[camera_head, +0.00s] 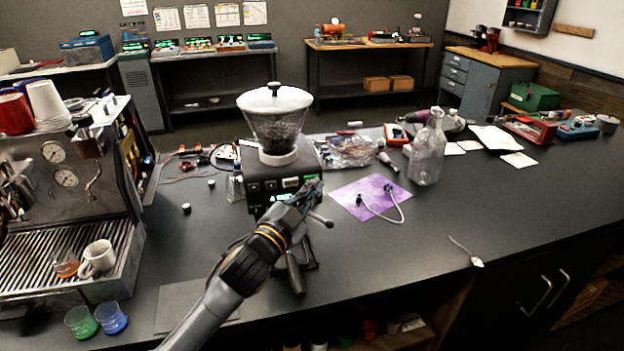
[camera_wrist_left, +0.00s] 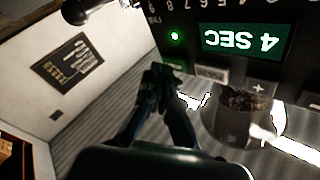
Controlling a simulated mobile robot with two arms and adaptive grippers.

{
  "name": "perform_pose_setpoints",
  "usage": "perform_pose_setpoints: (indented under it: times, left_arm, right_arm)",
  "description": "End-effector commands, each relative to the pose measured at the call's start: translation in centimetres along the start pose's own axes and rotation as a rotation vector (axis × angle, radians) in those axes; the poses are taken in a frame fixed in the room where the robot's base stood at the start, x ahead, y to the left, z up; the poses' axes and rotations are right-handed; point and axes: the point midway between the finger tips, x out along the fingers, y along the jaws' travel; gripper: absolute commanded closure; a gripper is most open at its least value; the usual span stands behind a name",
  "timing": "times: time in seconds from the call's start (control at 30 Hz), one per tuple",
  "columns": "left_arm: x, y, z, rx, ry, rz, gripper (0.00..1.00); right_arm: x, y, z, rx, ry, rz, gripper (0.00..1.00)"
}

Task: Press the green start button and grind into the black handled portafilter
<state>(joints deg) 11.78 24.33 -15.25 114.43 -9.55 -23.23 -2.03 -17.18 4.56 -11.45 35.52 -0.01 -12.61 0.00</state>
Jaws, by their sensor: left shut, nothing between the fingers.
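The grinder (camera_head: 258,190), with a clear hopper (camera_head: 277,125) under a white lid, stands on the dark counter. A black handle (camera_head: 293,272) shows below my gripper, partly hidden by my arm. A round cup with brown grainy contents (camera_wrist_left: 246,101) shows beneath the panel.
The espresso machine (camera_head: 65,190) stands at the left, with green (camera_head: 81,322) and blue (camera_head: 111,318) cups before it. A spoon (camera_head: 467,252) lies farther right, amid clear counter.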

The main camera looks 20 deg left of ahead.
Motion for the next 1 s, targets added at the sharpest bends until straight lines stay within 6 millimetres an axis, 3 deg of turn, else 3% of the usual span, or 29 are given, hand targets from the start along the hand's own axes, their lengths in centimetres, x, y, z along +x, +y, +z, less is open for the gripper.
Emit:
perform_pose_setpoints:
  times: [0.5, 1.0]
  left_arm:
    - [-0.8, 0.6, -0.6, 0.000, 0.001, 0.000, 1.00]
    - [-3.9, 2.8, -2.9, -0.002, 0.001, 0.000, 1.00]
  right_arm:
    - [-0.3, 0.0, 0.0, 0.000, 0.000, 0.000, 1.00]
    - [-0.9, 0.0, -0.1, 0.000, 0.000, 0.000, 1.00]
